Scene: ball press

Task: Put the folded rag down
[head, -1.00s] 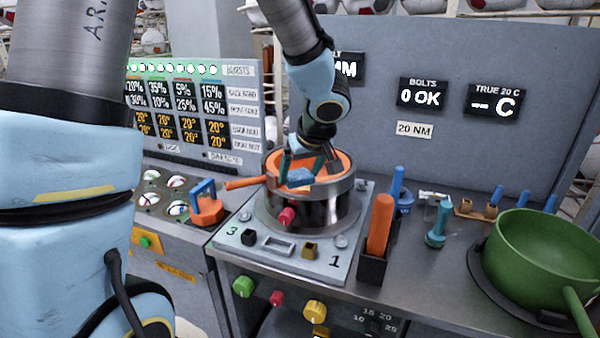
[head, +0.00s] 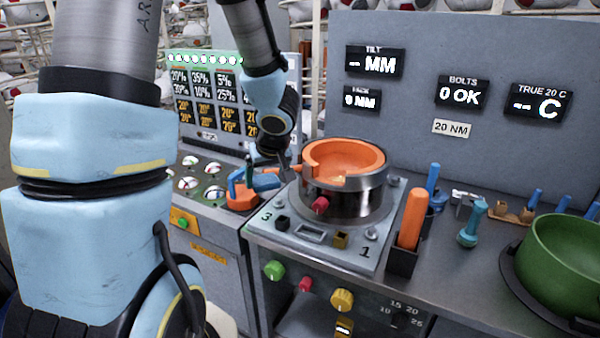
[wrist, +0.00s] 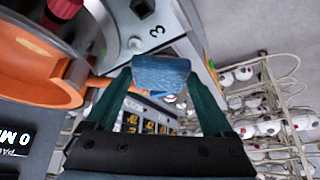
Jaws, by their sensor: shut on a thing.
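The folded rag is a small blue cloth pad (head: 266,182), and it also shows in the wrist view (wrist: 160,72). My gripper (head: 262,170) is shut on it, with the dark green fingers on either side of the rag in the wrist view (wrist: 159,80). In the head view the rag is held left of the round press, close to a blue-handled orange tool (head: 240,198). I cannot tell whether the rag touches that tool.
The steel press (head: 345,200) with its orange ring (head: 345,158) stands right of the gripper. An orange-handled tool stands in a black holder (head: 401,262). A green pan (head: 560,262) is at far right.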

